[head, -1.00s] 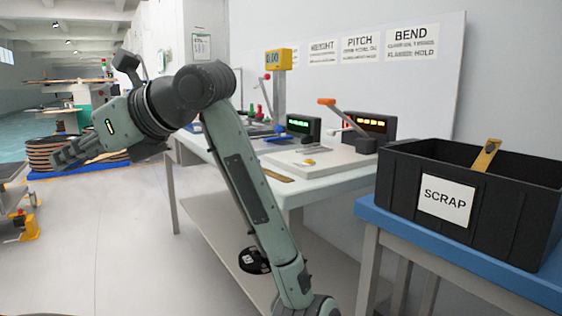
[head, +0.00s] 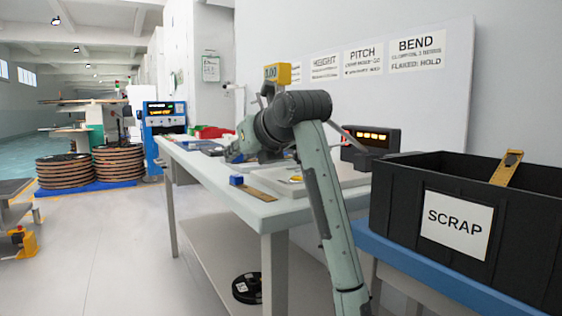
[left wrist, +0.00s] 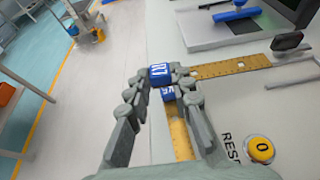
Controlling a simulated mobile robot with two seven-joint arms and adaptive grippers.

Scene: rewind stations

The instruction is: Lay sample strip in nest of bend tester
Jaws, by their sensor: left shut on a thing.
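My left gripper (left wrist: 160,80) is shut on the blue tag end (left wrist: 160,70) of a brown-yellow sample strip (left wrist: 225,69). The strip points right across the pale base plate (left wrist: 285,95) of the bend tester, towards a small dark block (left wrist: 288,41). I cannot tell whether it touches the nest. In the head view my left gripper (head: 233,154) is over the bench, and the held strip is hidden or too small to make out. The bend tester's display (head: 371,141) shows amber figures; my arm covers part of the tester. My right gripper is out of view.
Another strip (head: 262,192) with a blue tag (head: 236,180) lies along the bench's front edge, and shows below my fingers (left wrist: 181,138). A yellow button (left wrist: 261,149) sits on the base plate. The black scrap bin (head: 400,205) holds a strip (head: 507,168).

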